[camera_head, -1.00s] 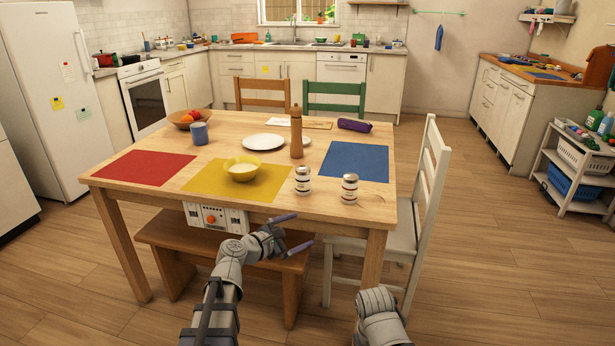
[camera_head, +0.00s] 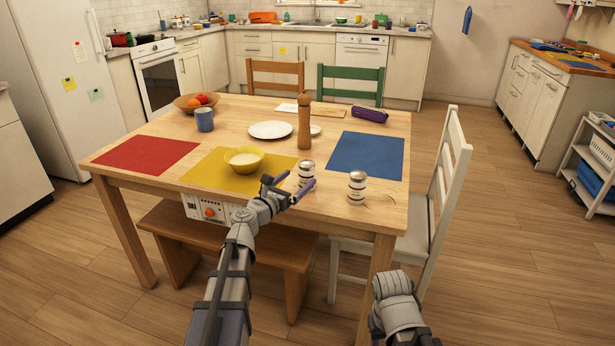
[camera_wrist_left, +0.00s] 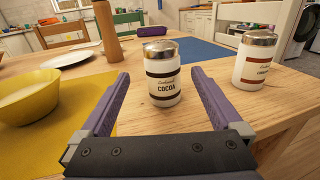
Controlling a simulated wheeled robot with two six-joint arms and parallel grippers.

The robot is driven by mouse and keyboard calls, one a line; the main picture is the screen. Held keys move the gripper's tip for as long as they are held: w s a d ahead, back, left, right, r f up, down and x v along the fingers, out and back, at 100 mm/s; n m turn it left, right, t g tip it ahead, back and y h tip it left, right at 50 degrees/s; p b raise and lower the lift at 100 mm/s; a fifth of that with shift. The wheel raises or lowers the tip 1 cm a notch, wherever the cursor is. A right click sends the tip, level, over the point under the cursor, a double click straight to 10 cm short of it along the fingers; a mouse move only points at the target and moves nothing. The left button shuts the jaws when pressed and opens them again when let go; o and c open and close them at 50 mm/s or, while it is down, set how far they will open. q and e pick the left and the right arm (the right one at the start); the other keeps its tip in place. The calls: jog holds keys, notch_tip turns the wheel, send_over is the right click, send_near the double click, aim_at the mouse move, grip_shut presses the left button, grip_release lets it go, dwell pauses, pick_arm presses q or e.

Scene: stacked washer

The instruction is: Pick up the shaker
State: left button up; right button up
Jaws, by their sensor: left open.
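Two white shakers with silver lids stand upright on the table's near side. The cocoa shaker (camera_head: 306,171) is the left one, at the yellow placemat's right edge; its "COCOA" label shows in the left wrist view (camera_wrist_left: 162,82). The other shaker (camera_head: 357,188) is to its right and also shows in the left wrist view (camera_wrist_left: 255,62); its label is too small to read. My left gripper (camera_head: 298,180) is open and empty. Its purple fingers point at the cocoa shaker, which appears between and just ahead of the fingertips. My right gripper is out of view; only part of that arm shows.
The wooden table (camera_head: 230,117) holds a yellow bowl (camera_head: 243,159) left of the gripper. A tall pepper mill (camera_head: 304,122) stands behind the cocoa shaker. A white chair (camera_head: 447,185) is at the table's right side and a bench (camera_head: 285,250) sits under the near edge.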

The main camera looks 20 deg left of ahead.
aim_at(302, 176)
pick_arm(q)
jog(key=shift+x, duration=2.65)
jog(key=shift+s+d, duration=0.15)
jog(key=c, duration=1.5)
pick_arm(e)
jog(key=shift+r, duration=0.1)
